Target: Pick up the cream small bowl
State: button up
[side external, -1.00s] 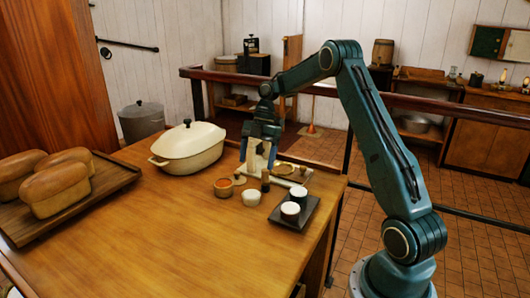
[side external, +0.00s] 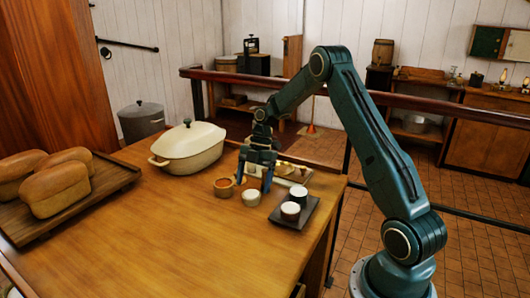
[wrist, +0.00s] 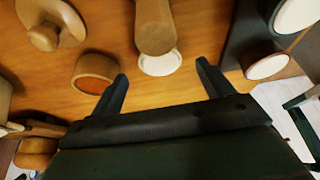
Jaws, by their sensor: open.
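The cream small bowl (side external: 251,198) stands on the wooden table, between an orange-filled small bowl and a dark tray. It also shows in the wrist view (wrist: 160,64), where a round wooden post-like object (wrist: 154,28) overlaps part of it. My gripper (side external: 254,186) is open and empty, fingers pointing down just behind and above the bowl. In the wrist view my two fingers (wrist: 162,70) are spread, with the cream bowl showing between and just beyond their tips. Whether a finger touches the bowl I cannot tell.
The orange-filled bowl (side external: 223,187) is close on the left. The dark tray (side external: 283,220) with two white-topped cups is close on the right. A lidded cream casserole (side external: 190,155) and a bread tray (side external: 95,204) are farther left. The front table is clear.

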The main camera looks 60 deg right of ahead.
aim_at(251, 193)
jog(key=shift+x, duration=1.5)
jog(key=shift+c, duration=0.4)
jog(key=c, duration=1)
